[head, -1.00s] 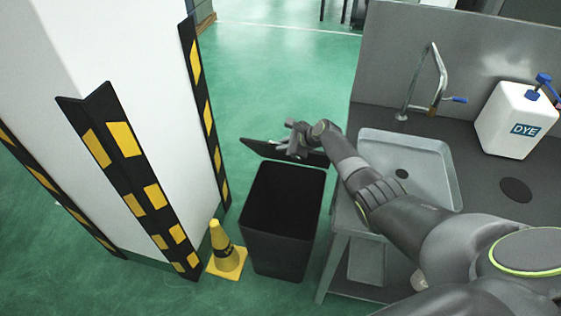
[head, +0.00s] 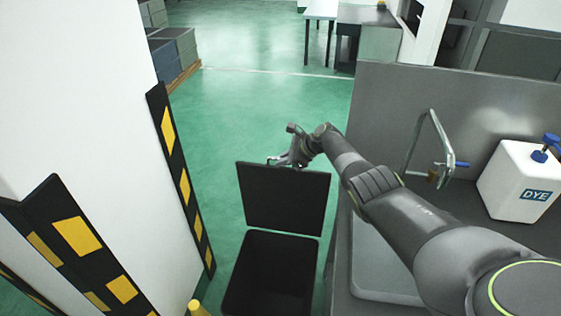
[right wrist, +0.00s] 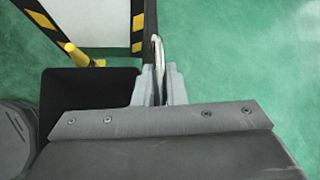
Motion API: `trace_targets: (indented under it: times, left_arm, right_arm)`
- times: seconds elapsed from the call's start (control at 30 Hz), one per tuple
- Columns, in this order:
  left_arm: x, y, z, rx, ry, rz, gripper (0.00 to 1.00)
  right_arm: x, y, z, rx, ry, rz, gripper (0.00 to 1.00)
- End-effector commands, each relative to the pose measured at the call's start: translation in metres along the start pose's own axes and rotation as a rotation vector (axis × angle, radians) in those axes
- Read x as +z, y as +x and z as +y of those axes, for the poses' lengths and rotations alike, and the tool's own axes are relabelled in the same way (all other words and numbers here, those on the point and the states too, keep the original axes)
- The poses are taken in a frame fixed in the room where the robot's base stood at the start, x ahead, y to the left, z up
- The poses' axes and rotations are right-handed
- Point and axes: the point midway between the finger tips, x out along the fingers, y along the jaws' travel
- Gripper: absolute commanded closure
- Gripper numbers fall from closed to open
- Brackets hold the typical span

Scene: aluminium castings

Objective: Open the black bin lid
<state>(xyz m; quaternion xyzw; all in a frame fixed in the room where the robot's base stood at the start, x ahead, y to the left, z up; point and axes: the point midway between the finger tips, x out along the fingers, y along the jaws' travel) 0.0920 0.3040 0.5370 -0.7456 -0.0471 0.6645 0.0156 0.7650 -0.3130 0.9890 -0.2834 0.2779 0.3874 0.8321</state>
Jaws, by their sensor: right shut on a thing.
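The black bin (head: 268,275) stands on the green floor, cut off by the bottom edge of the head view. Its black lid (head: 284,198) stands raised, roughly upright, at the bin's far edge, and the bin mouth is uncovered. My right gripper (head: 279,161) is at the lid's top edge, shut on its handle. In the right wrist view the fingers (right wrist: 160,88) close around a thin pale handle (right wrist: 157,60), and the dark bin (right wrist: 85,95) shows at left. My left gripper is not in view.
A white pillar with black-and-yellow guards (head: 175,165) stands left of the bin, with a yellow cone (head: 197,308) at its foot. Green floor behind the lid is free.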

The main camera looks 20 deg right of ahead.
Motion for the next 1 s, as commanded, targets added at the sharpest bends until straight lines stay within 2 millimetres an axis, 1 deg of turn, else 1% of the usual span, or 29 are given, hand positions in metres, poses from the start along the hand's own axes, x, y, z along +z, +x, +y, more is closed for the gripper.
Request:
trace_targets:
  times: [0.07, 0.53, 0.57, 0.7, 1.0]
  left_arm:
    - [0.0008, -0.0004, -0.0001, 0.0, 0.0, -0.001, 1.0]
    - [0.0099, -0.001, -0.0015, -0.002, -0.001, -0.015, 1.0]
    - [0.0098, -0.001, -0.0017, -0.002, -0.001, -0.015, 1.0]
    - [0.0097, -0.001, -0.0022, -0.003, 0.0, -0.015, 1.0]
    - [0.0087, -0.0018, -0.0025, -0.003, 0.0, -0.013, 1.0]
  right_arm:
    - [-0.003, 0.0008, 0.0015, 0.004, 0.001, 0.004, 1.0]
    - [-0.0044, 0.0006, 0.0014, 0.004, 0.0, 0.005, 1.0]
    - [-0.0044, 0.0006, 0.0014, 0.004, 0.0, 0.005, 0.85]
    - [-0.0039, 0.0004, 0.0011, 0.004, 0.001, 0.004, 0.68]
    - [-0.0029, -0.0009, 0.0002, 0.002, 0.001, 0.003, 0.68]
